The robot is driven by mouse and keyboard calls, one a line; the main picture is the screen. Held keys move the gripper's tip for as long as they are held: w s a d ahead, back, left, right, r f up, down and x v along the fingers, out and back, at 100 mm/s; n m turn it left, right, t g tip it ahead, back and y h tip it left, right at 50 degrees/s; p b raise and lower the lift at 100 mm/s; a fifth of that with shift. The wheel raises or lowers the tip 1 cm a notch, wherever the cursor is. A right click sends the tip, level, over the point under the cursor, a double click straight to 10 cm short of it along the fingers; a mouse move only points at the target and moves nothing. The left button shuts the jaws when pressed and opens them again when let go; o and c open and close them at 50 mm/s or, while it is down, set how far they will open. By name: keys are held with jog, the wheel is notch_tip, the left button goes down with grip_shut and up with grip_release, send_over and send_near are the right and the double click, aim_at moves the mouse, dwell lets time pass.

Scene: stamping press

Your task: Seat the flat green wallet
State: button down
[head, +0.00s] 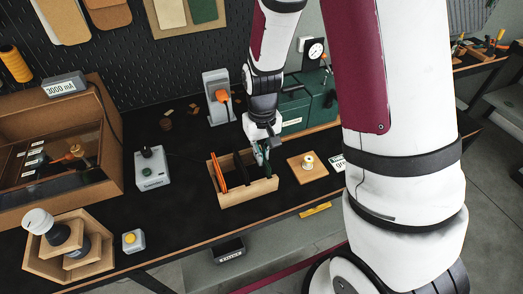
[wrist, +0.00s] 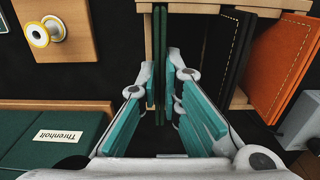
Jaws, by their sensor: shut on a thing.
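The green wallet (wrist: 160,60) is seen edge-on in the wrist view as a thin dark green upright slab between the teal-padded fingers. My gripper (wrist: 163,88) is shut on it; in the head view my gripper (head: 262,150) is over the right end of the wooden rack (head: 250,194). The wallet's far end lies between the rack's wooden parts in the wrist view. How deep it sits is hidden. A black wallet (head: 241,168) and an orange wallet (head: 218,172) stand in the rack to the left; the wrist view shows the black (wrist: 236,50) and the orange (wrist: 284,62).
A wooden board with a thread spool (head: 308,162) lies right of the rack. Green boxes (head: 300,105) stand behind my gripper. A grey switch box (head: 152,168) and a wooden cabinet (head: 60,150) are to the left.

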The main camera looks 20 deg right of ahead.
jog(key=shift+f, duration=0.1)
jog(key=c, duration=1.7)
grip_release()
notch_tip(320, 180, up, 12)
jog(key=shift+r, duration=0.1)
jog(key=s+r+t, duration=0.2)
jog(key=s+r, duration=0.3)
jog(key=s+r+t, duration=0.1)
jog(key=s+r, duration=0.5)
jog(key=s+r+t, duration=0.2)
jog(key=s+r, duration=0.3)
jog(key=s, duration=0.1)
jog(key=shift+r+t, duration=0.3)
jog(key=shift+r, duration=0.05)
